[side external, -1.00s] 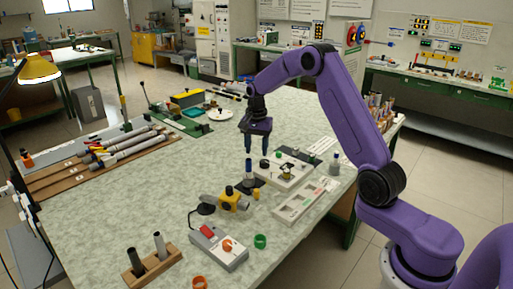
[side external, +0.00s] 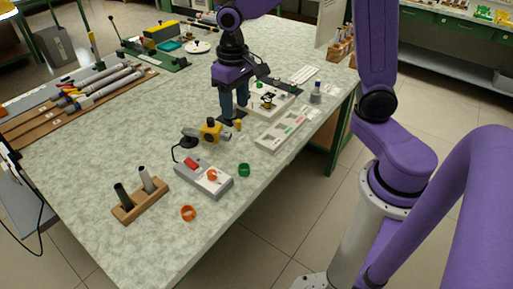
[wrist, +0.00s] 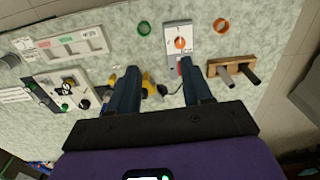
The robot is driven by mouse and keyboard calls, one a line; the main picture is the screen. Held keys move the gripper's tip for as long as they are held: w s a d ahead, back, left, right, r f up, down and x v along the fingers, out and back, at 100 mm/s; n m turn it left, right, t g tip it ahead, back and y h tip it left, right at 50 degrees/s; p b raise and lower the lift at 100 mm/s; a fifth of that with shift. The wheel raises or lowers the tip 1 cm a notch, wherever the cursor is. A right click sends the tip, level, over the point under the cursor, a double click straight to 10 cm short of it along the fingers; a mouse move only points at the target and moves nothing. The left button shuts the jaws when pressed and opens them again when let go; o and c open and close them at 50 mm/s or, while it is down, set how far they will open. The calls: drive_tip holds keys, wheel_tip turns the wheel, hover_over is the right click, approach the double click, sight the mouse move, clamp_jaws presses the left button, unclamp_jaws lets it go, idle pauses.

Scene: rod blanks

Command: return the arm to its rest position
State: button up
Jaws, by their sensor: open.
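My gripper (side external: 235,110) hangs over the middle of the table (side external: 90,195) in the side external view, fingers pointing down. It is above and just behind a yellow-and-black device (side external: 210,131). In the wrist view my gripper (wrist: 160,80) has its two dark blue fingers spread wide apart. No held object shows between them; part of the yellow device (wrist: 149,84) shows beyond the gap. The fingers hide part of the tabletop behind them, and whether they touch anything there I cannot tell.
A grey box with a red switch (side external: 203,179), a wooden block with two rods (side external: 140,200), and orange (side external: 188,213) and green (side external: 244,170) rings lie in front. A white tray (side external: 281,133) lies to the right. Tools on brown boards (side external: 85,98) lie left.

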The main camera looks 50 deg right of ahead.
drive_tip(key=s+d+n, duration=0.1)
drive_tip(key=s+n, duration=1.1)
drive_tip(key=s, duration=1.1)
drive_tip(key=shift+d, duration=0.2)
